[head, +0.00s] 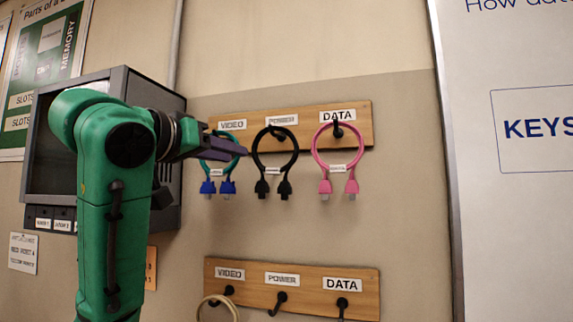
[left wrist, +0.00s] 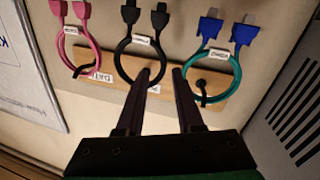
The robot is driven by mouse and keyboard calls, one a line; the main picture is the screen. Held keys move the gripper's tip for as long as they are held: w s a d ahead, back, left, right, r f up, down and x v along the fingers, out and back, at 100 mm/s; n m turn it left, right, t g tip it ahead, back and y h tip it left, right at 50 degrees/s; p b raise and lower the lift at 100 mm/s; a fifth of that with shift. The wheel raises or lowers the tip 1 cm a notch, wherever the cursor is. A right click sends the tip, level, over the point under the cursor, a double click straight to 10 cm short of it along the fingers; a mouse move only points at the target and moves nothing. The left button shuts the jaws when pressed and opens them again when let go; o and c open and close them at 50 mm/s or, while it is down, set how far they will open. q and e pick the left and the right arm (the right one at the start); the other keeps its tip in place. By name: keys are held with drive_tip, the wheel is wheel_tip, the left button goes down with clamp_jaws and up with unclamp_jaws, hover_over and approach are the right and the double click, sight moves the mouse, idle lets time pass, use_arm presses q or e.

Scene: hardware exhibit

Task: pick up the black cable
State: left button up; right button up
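The black cable (head: 284,187) hangs as a loop from the middle hook of the upper wooden board, under the POWER label, its two plugs pointing down. It also shows in the left wrist view (left wrist: 119,62), upside down. My left gripper (head: 240,148) reaches in from the left, its fingers in front of the teal cable and just left of the black loop. In the left wrist view the gripper (left wrist: 163,72) has its fingers apart with nothing held. One finger overlaps the black loop's opening; the other is near the teal loop. Contact cannot be told. My right gripper is not visible.
The teal cable (head: 209,187) with blue plugs hangs left of the black one, the pink cable (head: 313,150) right. A lower board (head: 310,276) has more hooks and a pale cable (head: 204,304). A grey monitor (head: 166,195) stands behind my left arm.

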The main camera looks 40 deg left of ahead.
sight(255, 157)
use_arm(q)
drive_tip(key=w+p, duration=0.2)
drive_tip(key=w, duration=0.1)
drive_tip(key=w+a+p, duration=0.1)
drive_tip(key=w+p, duration=0.1)
drive_tip(key=w, duration=0.2)
drive_tip(key=w+p, duration=0.1)
drive_tip(key=w, duration=0.2)
drive_tip(key=shift+w+a+r+p, duration=0.2)
drive_tip(key=shift+w+a+p, duration=0.05)
drive_tip(key=shift+a+p, duration=0.15)
drive_tip(key=shift+s+d, duration=0.1)
drive_tip(key=shift+s, duration=0.25)
clamp_jaws()
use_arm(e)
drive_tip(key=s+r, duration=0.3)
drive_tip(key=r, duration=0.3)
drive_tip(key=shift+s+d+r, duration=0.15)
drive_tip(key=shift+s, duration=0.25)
